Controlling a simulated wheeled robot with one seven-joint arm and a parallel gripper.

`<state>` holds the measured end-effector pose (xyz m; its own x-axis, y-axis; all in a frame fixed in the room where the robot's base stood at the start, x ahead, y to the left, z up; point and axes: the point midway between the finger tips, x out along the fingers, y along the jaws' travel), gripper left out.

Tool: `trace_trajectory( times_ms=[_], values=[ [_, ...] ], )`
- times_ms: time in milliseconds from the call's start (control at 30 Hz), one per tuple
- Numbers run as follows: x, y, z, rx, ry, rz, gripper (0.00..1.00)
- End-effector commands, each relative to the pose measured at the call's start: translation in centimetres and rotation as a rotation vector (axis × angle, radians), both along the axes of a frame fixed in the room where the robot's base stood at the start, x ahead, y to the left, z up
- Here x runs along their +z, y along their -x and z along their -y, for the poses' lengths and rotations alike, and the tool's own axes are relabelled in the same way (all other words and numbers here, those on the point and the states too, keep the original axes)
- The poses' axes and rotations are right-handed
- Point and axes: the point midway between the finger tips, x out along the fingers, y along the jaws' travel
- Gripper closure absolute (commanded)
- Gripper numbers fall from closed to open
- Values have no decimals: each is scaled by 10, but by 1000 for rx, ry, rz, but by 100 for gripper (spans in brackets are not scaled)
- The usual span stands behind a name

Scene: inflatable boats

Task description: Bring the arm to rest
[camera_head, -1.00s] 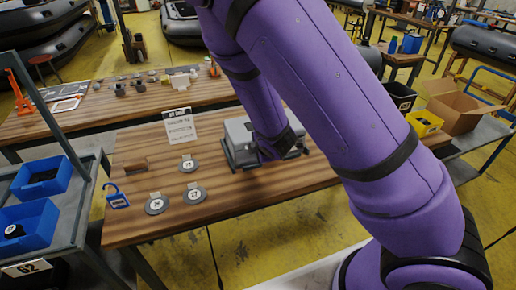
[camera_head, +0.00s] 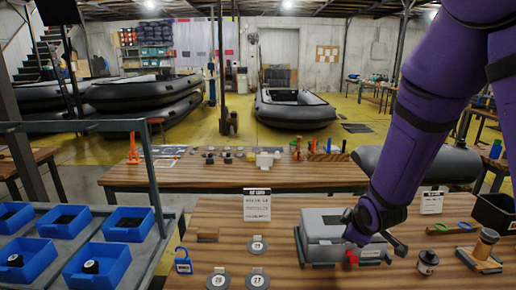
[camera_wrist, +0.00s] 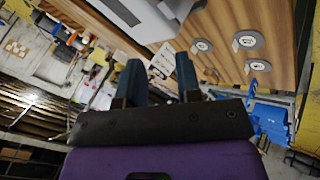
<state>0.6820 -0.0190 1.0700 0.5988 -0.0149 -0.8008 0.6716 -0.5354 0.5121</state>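My purple arm (camera_head: 420,130) comes down from the upper right in the head view. My gripper (camera_head: 362,232) is at its lower end, in front of or just above the grey case (camera_head: 322,222) on the near wooden table (camera_head: 225,212). I cannot tell whether it touches the case. In the wrist view, the two dark blue fingers of my gripper (camera_wrist: 157,78) stand apart with nothing between them. The grey case (camera_wrist: 135,15) shows beyond them at the top.
Round numbered tags (camera_head: 257,247), a blue padlock (camera_head: 183,260), a white card (camera_head: 257,205) and a small jar (camera_head: 428,262) are on the near table. A cart with blue bins (camera_head: 128,225) stands left. A second table (camera_head: 200,178) is behind.

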Motion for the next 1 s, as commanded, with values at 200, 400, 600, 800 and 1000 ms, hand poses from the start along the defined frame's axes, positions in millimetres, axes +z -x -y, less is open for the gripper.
trace_trajectory(
  times_ms=[200, 400, 600, 800, 1000],
  values=[
    [54, 22, 13, -170, -161, -48, 68],
    [101, 51, 25, -310, -283, -90, 68],
    [147, 89, 37, -439, -383, -121, 68],
    [188, 134, 46, -565, -458, -144, 68],
    [221, 187, 51, -692, -511, -154, 68]
  ],
)
